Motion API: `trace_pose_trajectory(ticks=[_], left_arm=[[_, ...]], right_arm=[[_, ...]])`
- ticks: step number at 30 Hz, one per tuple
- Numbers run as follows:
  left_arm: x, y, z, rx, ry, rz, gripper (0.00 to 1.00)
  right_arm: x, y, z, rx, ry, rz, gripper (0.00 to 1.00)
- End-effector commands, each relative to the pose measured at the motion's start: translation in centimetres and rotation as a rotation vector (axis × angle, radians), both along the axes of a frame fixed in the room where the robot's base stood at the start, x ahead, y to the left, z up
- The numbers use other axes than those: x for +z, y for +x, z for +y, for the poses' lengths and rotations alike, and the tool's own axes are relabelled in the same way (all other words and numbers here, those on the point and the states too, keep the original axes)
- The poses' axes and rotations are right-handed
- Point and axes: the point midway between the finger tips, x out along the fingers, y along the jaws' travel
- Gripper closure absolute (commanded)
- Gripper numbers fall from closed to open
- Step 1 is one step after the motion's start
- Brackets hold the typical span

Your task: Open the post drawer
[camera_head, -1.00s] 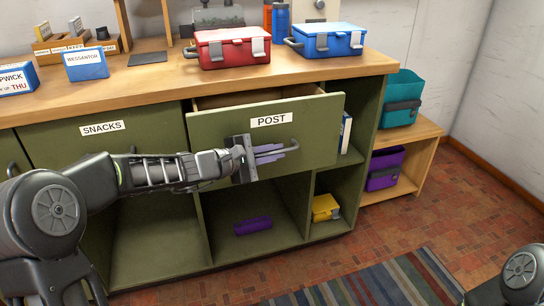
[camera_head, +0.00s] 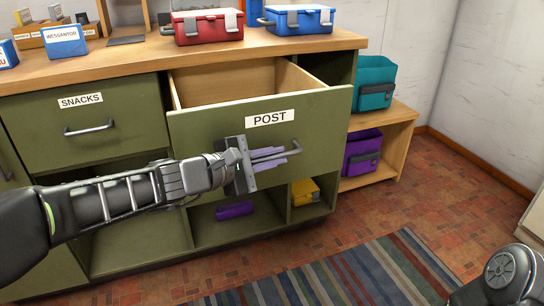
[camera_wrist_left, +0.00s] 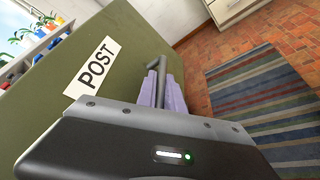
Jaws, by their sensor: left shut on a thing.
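The post drawer (camera_head: 325,128) is a green drawer with a white "POST" label. It stands pulled well out of the cabinet, and its bare wooden inside shows from above. Its grey bar handle (camera_head: 295,146) is on the front below the label. My left gripper (camera_head: 277,158) is shut on this handle, with its pale purple fingers around it. In the left wrist view the drawer front (camera_wrist_left: 120,45) and the handle (camera_wrist_left: 162,68) show beyond the gripper body. My right gripper is not in view; only part of my right arm shows at the lower right.
The snacks drawer (camera_head: 60,128) is shut to the left. A red box (camera_head: 207,27) and a blue box (camera_head: 300,20) stand on the wooden worktop (camera_head: 130,55). Open compartments below hold a purple item (camera_head: 234,210) and a yellow one (camera_head: 304,192). A striped rug (camera_head: 350,277) lies in front.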

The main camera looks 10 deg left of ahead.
Motion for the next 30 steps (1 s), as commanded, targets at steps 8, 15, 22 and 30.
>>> trace_pose_trajectory(ticks=[8,15,22,30], left_arm=[[0.0,0.0,0.0,0.001,0.000,0.000,0.79],[0.0,0.0,0.1,0.001,0.000,0.000,0.79],[0.6,-1.4,1.3,0.002,0.001,-0.001,0.79],[1.6,-4.8,3.9,0.003,0.002,0.000,0.79]], right_arm=[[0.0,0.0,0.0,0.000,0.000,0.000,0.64],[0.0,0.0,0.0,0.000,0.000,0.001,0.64],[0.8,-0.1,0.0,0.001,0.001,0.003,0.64],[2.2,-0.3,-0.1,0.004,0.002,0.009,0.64]])
